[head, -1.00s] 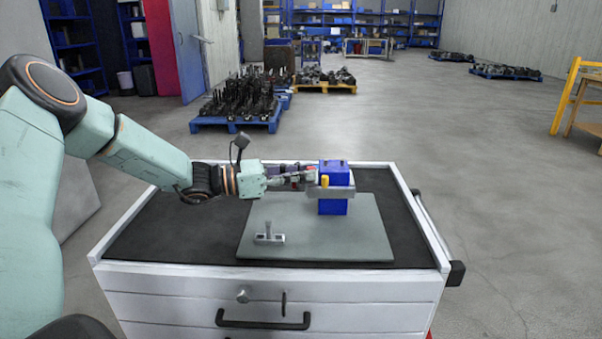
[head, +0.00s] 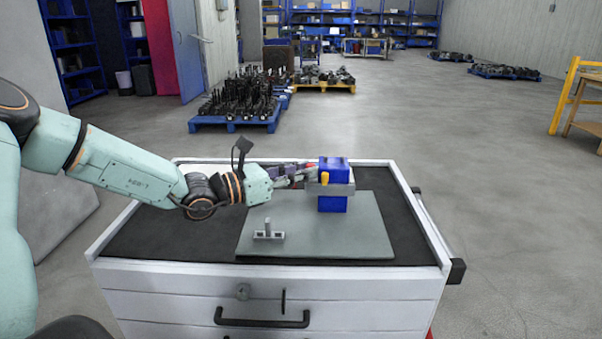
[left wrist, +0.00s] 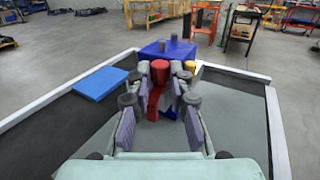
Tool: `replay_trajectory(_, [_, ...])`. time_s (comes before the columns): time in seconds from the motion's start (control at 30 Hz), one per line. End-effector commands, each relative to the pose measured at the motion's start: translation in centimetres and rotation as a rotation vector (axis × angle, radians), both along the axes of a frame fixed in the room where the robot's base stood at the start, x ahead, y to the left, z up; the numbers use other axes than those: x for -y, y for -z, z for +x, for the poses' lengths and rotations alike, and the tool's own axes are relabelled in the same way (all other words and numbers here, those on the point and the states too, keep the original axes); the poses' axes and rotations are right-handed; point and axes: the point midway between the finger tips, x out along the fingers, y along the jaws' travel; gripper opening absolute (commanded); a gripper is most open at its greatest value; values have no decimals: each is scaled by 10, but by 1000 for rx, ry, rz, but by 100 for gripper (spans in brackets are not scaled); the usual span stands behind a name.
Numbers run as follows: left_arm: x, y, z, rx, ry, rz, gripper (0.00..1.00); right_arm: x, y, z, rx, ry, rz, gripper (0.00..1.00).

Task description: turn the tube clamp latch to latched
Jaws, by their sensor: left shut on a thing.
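The tube clamp is a blue block (head: 333,203) with a grey band (head: 340,190) across its front and a yellow knob (head: 325,179). It stands upright on a grey-green plate (head: 355,235). The red latch (left wrist: 155,97) shows between my fingers in the left wrist view, in front of the blue block (left wrist: 170,47). Its far end is partly hidden by the fingertips. My left gripper (head: 308,174) reaches in from the left and is shut on the red latch, close beside the block. The yellow knob (left wrist: 190,66) is just right of it. My right gripper is not in view.
A small grey T-shaped fitting (head: 268,235) sits at the plate's front left. The cabinet top has a raised white rim (head: 425,225). A flat blue piece (left wrist: 100,83) lies left of the fingers in the wrist view. The plate's front right is clear.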

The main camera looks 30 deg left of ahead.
Motion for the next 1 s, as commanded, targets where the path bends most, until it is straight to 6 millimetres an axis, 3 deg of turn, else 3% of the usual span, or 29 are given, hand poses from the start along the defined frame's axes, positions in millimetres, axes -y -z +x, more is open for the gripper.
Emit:
replay_trajectory(0.27, [0,2,0,-6,-3,1,0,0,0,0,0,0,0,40])
replay_trajectory(0.3, [0,2,0,-6,-3,1,21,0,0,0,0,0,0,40])
replay_trajectory(0.57, [0,1,0,-4,-1,1,43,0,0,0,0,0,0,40])
replay_trajectory(1.0, [0,-9,0,0,-2,-2,43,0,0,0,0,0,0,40])
